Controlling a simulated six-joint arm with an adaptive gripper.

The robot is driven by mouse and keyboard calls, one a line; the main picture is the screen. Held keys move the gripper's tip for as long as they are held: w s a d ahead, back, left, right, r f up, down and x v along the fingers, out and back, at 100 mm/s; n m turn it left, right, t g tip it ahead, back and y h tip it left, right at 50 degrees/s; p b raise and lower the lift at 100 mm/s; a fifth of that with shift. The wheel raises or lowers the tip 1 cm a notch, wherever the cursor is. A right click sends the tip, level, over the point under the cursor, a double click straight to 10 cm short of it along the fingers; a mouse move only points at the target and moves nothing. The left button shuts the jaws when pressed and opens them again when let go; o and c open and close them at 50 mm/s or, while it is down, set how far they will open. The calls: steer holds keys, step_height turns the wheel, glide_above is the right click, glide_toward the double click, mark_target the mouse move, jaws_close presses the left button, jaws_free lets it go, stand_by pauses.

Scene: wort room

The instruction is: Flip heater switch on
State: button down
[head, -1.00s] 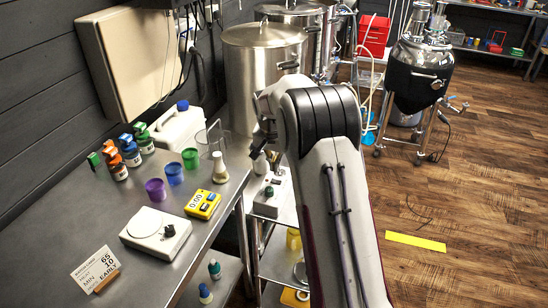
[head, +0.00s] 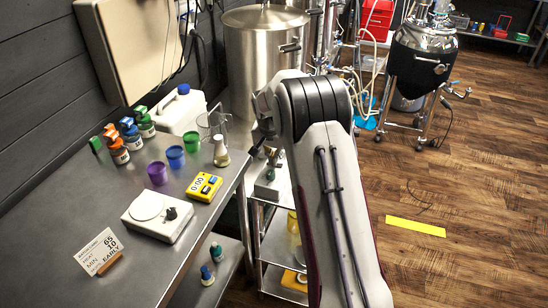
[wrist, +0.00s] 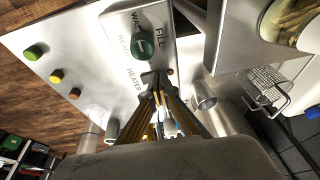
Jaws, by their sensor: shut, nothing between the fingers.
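A white control box (head: 280,186) with a dark green knob stands on the metal stand right of the bench. In the wrist view, its panel (wrist: 125,48) has a round green knob (wrist: 143,44) beside the word FILL, and the word HEATER lower down. My gripper (wrist: 156,80) is shut and empty, its tips just below the knob in the picture, beside the HEATER lettering. I cannot tell whether the tips touch the panel. The heater switch itself is not clearly visible; the fingers may hide it. In the head view my gripper (head: 273,157) is small and dark above the box.
Green (wrist: 33,52), yellow (wrist: 57,76) and brown round knobs sit on the pale metal surface beside the panel. The bench (head: 75,185) holds cups, bottles, a yellow timer (head: 204,187) and a white scale (head: 157,216). A large steel pot (head: 262,60) stands behind.

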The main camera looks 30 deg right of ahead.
steer(key=shift+w+a+f, duration=0.1)
steer(key=shift+a+f, duration=0.1)
steer(key=shift+f, duration=0.05)
steer(key=shift+d, duration=0.1)
stand_by(0.3)
steer(key=shift+s+d, duration=0.5)
steer(key=shift+s, duration=0.15)
steer(key=shift+r, duration=0.2)
step_height(320, 180, up, 2)
steer(key=w+v, duration=0.1)
steer(key=v, duration=1.1)
steer(key=shift+a, duration=0.15)
steer(key=shift+w, duration=0.1)
